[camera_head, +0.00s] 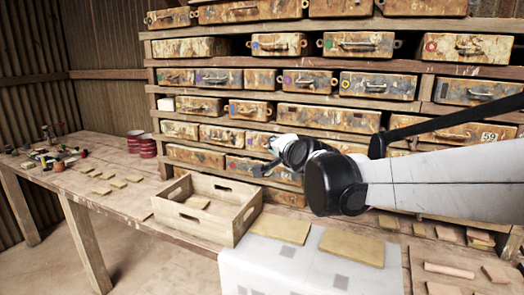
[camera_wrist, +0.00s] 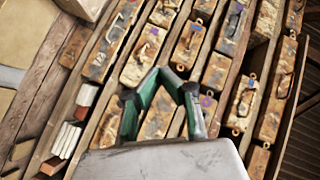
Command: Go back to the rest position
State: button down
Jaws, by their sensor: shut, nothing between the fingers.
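My gripper (camera_head: 262,170) is raised in front of the drawer rack, above the wooden crate (camera_head: 172,206), at the end of my white and black arm. In the wrist view my gripper (camera_wrist: 165,76) has its two green-edged fingers meeting at the tips, shut and with nothing between them. The rusty drawers (camera_head: 358,44) fill the rack behind it and also show in the wrist view (camera_wrist: 145,55), tilted. The gripper touches nothing that I can see.
Larger yellowish slabs (camera_head: 352,246) lie on a pale surface (camera_head: 270,265) in front. Red-and-white round containers (camera_head: 141,143), small tiles (camera_head: 118,183) and tools (camera_head: 55,155) sit on the left bench (camera_head: 100,153). Pinkish pieces (camera_head: 448,270) lie at right.

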jog(key=s+d+f+n+g+h, duration=0.1)
jog(key=s+d+f, duration=0.4)
jog(key=s, duration=0.7)
jog(key=s+d+f+n+g+h, duration=0.2)
jog(key=s+d+f+n+g, duration=0.2)
jog(key=s, duration=0.8)
jog(key=s+d+f+n+g+h, duration=0.1)
jog(key=s+d+f+n+g, duration=0.1)
jog(key=s+d+f, duration=0.5)
jog(key=s+f+n, duration=0.1)
jog(key=s, duration=0.4)
jog(key=shift+d+f+n+g+h, duration=0.15)
jog(key=shift+d+n+g+h, duration=0.15)
jog(key=shift+d+h, duration=0.1)
jog(key=shift+s, duration=0.1)
jog(key=shift+d, duration=0.1)
